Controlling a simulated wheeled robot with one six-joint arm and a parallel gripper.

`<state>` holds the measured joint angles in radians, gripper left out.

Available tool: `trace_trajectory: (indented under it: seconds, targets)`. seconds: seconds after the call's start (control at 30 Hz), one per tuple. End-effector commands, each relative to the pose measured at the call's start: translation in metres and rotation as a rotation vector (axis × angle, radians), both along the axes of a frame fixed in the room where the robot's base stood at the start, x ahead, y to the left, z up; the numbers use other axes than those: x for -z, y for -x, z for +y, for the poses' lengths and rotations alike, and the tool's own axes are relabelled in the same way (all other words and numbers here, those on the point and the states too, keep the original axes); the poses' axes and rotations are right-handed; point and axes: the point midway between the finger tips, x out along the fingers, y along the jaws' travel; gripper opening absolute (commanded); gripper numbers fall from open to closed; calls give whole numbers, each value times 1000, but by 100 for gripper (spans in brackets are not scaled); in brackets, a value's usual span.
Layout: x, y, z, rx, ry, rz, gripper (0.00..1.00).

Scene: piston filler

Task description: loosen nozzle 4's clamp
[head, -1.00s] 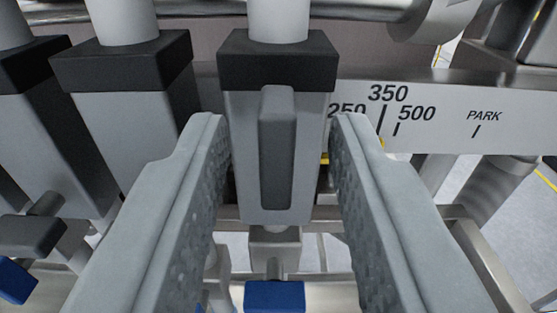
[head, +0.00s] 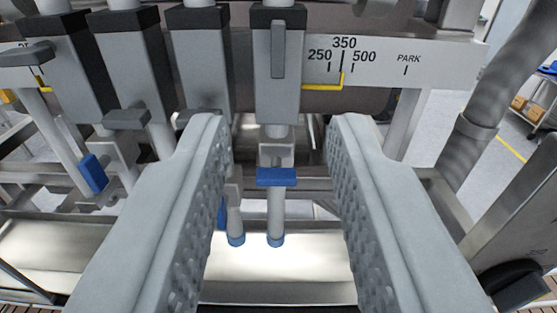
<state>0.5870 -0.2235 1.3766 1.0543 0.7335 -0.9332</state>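The rightmost nozzle block (head: 262,88), which I take to be nozzle 4, is a grey body with a black top band. Its clamp lever (head: 278,50) is a grey bar standing vertical on the front face. Below it are a blue tab (head: 276,177) and a nozzle tube with a blue tip (head: 275,240). My gripper (head: 278,128) is open and empty. Its fingers stand left and right of this nozzle, nearer to me, with the lever above and beyond the fingertips. I see no contact.
Several similar nozzle blocks stand to the left; levers on two, one at far left (head: 25,55) and one further right (head: 126,118), lie sideways. A scale plate (head: 440,62) marked 250, 350, 500 and PARK has a yellow pointer (head: 325,87). A metal tray (head: 280,292) lies below.

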Motion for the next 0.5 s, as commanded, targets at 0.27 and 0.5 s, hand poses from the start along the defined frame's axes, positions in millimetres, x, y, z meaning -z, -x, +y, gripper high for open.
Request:
trace_trajectory:
  seconds: [0.27, 0.5]
  targets:
    - [0, 44, -2, 2, 1, 0, 31]
    - [0, 58, -2, 1, 0, 0, 31]
